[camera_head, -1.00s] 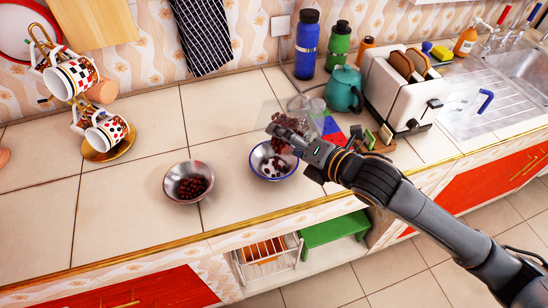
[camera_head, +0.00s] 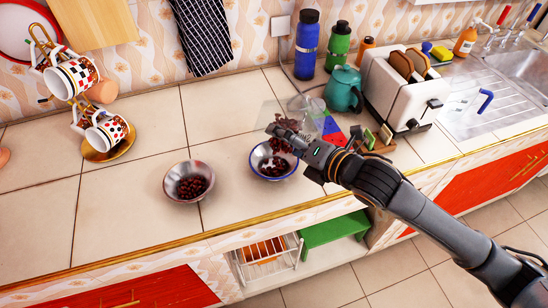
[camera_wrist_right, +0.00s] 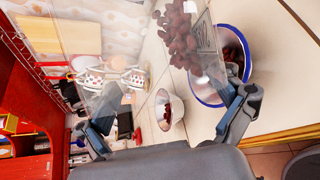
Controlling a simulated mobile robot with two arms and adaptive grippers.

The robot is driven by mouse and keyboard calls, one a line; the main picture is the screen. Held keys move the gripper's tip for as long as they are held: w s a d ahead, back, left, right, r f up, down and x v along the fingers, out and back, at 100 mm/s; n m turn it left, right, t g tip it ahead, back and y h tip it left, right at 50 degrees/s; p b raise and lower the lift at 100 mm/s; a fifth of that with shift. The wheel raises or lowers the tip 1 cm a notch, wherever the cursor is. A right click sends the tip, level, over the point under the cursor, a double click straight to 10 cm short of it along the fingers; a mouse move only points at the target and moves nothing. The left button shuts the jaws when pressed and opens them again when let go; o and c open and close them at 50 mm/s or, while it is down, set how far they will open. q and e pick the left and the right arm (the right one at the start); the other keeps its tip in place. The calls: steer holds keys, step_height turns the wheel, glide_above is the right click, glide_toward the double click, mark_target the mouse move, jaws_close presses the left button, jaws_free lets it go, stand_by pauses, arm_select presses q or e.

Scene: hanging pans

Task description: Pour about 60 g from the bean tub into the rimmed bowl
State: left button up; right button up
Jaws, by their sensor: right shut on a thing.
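My right gripper (camera_head: 294,139) is shut on the clear bean tub (camera_head: 268,113) and holds it tilted over the blue-rimmed bowl (camera_head: 254,168). Dark red-brown beans (camera_head: 286,123) are still in the see-through tub. More beans (camera_head: 272,168) lie in the rimmed bowl, with some of its pale inside showing. In the right wrist view, the tub (camera_wrist_right: 135,45) is between the fingers (camera_wrist_right: 168,108), its beans gathered toward the rimmed bowl (camera_wrist_right: 240,35). My gripper hides part of the tub in the head view. My left gripper is out of view.
A plain metal bowl (camera_head: 172,191) with beans stands left of the rimmed bowl. Behind and right are a glass jar (camera_head: 312,104), a teal kettle (camera_head: 343,90) and a toaster (camera_head: 385,95). Cups hang on a stand (camera_head: 60,60) at left. The counter's left middle is clear.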

steer(key=shift+s+a+f+n+t+b, duration=0.1)
steer(key=shift+s+f+n+t+b, duration=0.05)
steer(key=shift+s+n+t+b, duration=0.4)
stand_by(1.6)
steer(key=shift+w, duration=0.2)
